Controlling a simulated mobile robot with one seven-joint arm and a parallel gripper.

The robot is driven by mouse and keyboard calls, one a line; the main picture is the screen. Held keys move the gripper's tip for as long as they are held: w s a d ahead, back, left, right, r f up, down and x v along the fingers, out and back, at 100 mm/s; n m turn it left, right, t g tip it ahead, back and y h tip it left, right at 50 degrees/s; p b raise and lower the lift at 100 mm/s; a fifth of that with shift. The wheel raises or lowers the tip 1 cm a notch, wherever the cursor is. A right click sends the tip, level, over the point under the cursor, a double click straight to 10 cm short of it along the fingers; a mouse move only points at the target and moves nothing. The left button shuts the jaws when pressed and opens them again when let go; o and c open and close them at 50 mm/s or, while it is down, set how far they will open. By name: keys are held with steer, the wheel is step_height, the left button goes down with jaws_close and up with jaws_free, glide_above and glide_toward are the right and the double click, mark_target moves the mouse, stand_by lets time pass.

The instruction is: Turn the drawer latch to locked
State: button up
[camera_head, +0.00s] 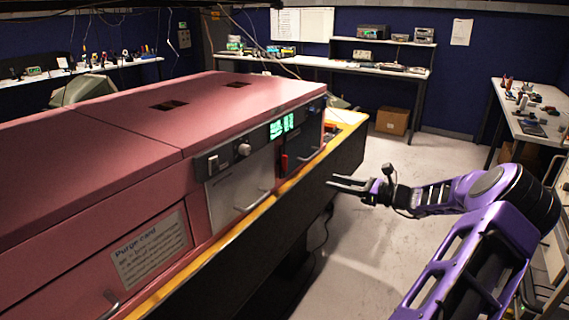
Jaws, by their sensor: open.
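A long pink machine (100,165) stands at the left. On its front is a pale drawer-like panel (228,194) with a bar handle, and it looks closed. A small red upright piece (284,163) is to the right of the panel. I cannot tell which of these is the drawer latch or how it is set. My gripper (338,182) is open and empty, in the air to the right of the machine front, apart from it.
A yellow-edged dark ledge (265,200) runs along the machine front, between it and my gripper. A lower-left front bears a purge card (150,250) and a handle. Grey floor (350,255) is clear below my arm. Benches stand at the back and right, with a cardboard box (392,120).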

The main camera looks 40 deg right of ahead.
glide_toward(287, 163)
steer(key=shift+t, duration=0.4)
steer(key=x, duration=0.8)
steer(key=shift+w+f, duration=0.25)
jaws_close()
